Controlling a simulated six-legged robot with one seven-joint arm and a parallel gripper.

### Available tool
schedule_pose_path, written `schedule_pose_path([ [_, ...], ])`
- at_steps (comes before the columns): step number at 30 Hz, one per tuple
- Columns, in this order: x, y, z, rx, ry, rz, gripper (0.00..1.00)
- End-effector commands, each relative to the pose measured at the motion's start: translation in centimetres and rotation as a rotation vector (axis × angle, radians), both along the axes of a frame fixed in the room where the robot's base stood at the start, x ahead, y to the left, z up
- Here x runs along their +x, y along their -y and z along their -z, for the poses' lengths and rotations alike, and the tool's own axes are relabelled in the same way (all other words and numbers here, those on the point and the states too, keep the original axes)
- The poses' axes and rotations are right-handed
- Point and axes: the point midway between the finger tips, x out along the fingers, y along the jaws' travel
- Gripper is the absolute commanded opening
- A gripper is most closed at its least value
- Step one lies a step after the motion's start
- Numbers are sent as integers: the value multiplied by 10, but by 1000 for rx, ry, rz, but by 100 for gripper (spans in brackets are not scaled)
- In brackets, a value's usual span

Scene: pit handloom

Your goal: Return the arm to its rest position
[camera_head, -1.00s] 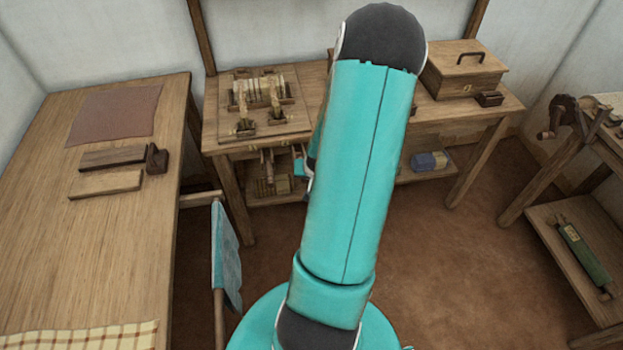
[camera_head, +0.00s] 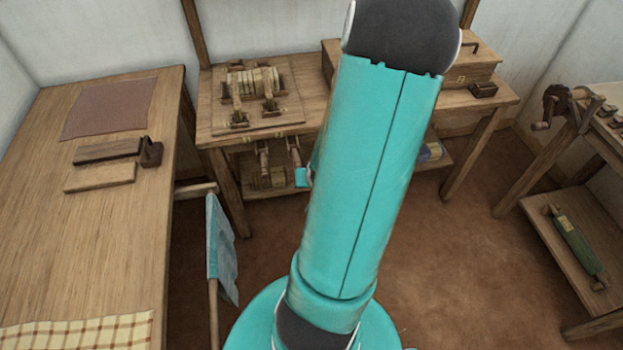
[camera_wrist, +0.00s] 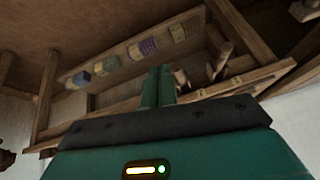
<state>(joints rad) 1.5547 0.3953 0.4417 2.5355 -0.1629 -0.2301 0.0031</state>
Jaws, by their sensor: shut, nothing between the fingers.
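My teal arm with its dark joint stands upright in the middle of the head view and hides part of the back table. In the wrist view my gripper (camera_wrist: 157,88) shows as two green fingers pressed together, with nothing between them. The picture there is tilted, with the underside and lower shelf of a table beyond the fingers. In the head view the fingers are hidden behind the arm; only a small teal part shows at its left side.
A long table (camera_head: 110,240) stands at left, with a cloth (camera_head: 110,108) and wooden blocks. The back table (camera_head: 205,120) bears a wooden mechanism (camera_head: 253,90) and a box (camera_head: 472,70). A blue cloth (camera_head: 220,245) hangs near the arm. The floor (camera_head: 440,270) at right is clear.

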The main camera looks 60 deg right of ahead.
Motion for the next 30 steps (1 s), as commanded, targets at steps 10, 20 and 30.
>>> schedule_pose_path([
  [10,-2,0,0,0,0,0,0],
  [20,16,-9,-17,-19,-38,-68,0],
  [30,82,-71,-100,-98,-155,-322,0],
])
